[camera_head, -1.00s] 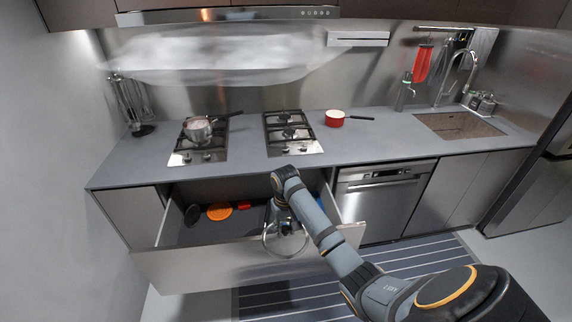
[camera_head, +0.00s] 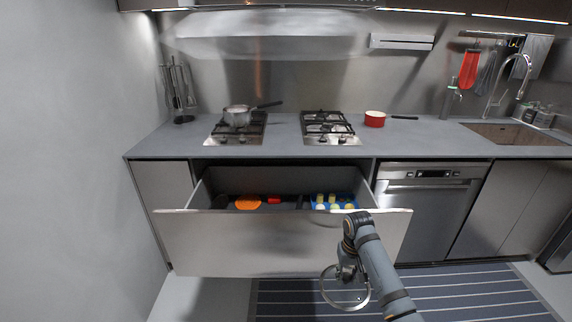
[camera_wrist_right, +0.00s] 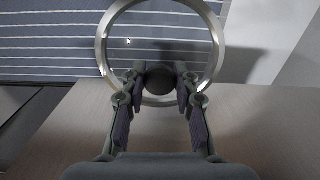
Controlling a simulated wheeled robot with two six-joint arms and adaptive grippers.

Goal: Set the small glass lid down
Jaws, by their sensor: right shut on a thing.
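The small glass lid (camera_head: 345,303) has a clear pane, a metal rim and a dark knob. It hangs in my right gripper (camera_head: 347,272), in front of the open drawer's front panel and above the striped runner. In the right wrist view the gripper (camera_wrist_right: 160,82) is shut on the lid's dark knob (camera_wrist_right: 160,80), and the lid's rim (camera_wrist_right: 217,40) rings the space beyond the fingers. The striped runner shows through the glass. My left gripper is in neither view.
The open drawer (camera_head: 285,240) holds an orange item (camera_head: 248,204), a red item (camera_head: 274,199) and a blue tray with several small yellow-topped things. On the counter (camera_head: 270,151) stand a steel pan (camera_head: 237,117) on the left hob and a red pan (camera_head: 375,118). The striped runner (camera_head: 440,295) is otherwise clear.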

